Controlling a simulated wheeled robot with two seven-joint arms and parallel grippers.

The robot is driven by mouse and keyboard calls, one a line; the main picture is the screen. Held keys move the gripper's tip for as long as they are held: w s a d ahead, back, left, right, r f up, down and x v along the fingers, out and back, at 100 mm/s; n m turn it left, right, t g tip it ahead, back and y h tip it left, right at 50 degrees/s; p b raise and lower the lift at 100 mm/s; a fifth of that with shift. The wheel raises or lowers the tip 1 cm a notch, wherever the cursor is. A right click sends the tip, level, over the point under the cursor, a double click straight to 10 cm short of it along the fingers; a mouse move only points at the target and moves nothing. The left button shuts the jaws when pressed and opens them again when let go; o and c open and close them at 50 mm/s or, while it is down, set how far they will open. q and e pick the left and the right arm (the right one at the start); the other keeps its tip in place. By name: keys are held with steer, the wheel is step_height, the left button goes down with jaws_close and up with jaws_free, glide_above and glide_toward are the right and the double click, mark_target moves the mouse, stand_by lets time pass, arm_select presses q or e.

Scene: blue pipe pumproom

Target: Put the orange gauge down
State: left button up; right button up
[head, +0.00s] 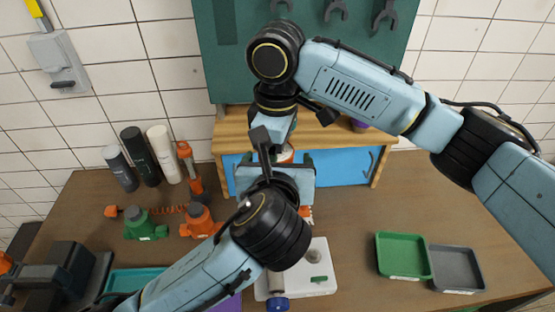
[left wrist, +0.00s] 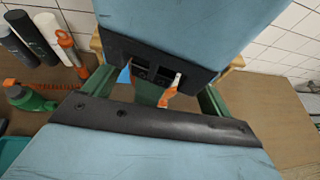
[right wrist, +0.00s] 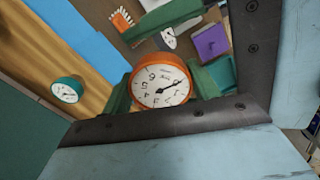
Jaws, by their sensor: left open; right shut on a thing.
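The orange gauge (right wrist: 160,86), with a round white dial and black needle, is between the green fingers of my right gripper (right wrist: 162,90) in the right wrist view. The right gripper is shut on it, with the dial facing the camera. In the head view a sliver of orange and white (head: 286,154) shows behind my arms, probably the gauge. My left gripper (left wrist: 158,96) is open, its green fingers spread apart. An orange and white thing shows beyond them, and I cannot tell what it is. Both grippers are close together in front of the wooden shelf (head: 226,130).
A teal-rimmed gauge (right wrist: 67,90) is by the shelf. A green tray (head: 403,256) and a grey tray (head: 456,268) lie on the right of the table. Bottles (head: 140,155) and green and orange parts (head: 147,224) stand left. A white board (head: 318,268) lies front centre.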

arm_select(q)
steer(key=c, duration=1)
steer(key=shift+d+r, duration=0.1)
steer(key=shift+c, duration=0.8)
arm_select(e)
steer(key=o, duration=1.2)
steer(key=shift+c, duration=0.2)
